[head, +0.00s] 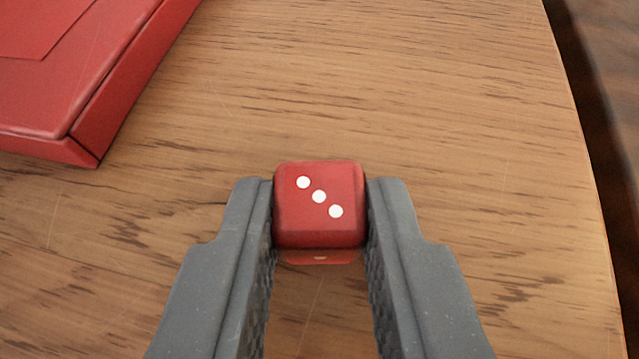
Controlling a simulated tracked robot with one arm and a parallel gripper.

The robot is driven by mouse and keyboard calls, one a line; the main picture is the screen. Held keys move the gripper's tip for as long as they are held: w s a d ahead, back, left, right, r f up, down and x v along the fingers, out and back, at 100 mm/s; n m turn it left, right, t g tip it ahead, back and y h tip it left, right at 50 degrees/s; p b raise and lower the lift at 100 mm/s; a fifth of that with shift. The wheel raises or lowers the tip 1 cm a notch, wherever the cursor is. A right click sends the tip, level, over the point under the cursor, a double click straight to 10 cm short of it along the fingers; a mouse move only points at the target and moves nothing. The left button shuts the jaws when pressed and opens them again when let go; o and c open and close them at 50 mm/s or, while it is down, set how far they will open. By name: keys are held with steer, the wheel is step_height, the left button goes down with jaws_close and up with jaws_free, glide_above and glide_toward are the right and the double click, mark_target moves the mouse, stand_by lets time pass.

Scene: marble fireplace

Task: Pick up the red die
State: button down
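The red die (319,205) shows three white dots on its top face. It sits between the tips of my gripper (319,212), in the middle of the head view. Both grey fingers press against its left and right sides, with no clear gap showing. A red reflection or lower edge shows just below its near face. I cannot tell for certain whether the die rests on the wooden table (440,110) or is slightly above it.
A red box or case (75,75) lies on the table at the upper left, apart from my gripper. The table's curved edge runs down the right side, with a dark floor beyond it. The wood between the box and the edge is clear.

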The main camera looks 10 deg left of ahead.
steer(key=shift+r, duration=0.15)
steer(key=shift+r+p, duration=0.9)
steer(key=shift+r, duration=0.85)
steer(key=s+d, duration=0.1)
steer(key=s, duration=0.6)
steer(key=s+d+r, duration=0.1)
steer(key=s+d, duration=0.1)
steer(key=s, duration=0.6)
steer(key=shift+s+d+p, duration=0.3)
steer(key=shift+p, duration=0.05)
steer(key=shift+r, duration=0.1)
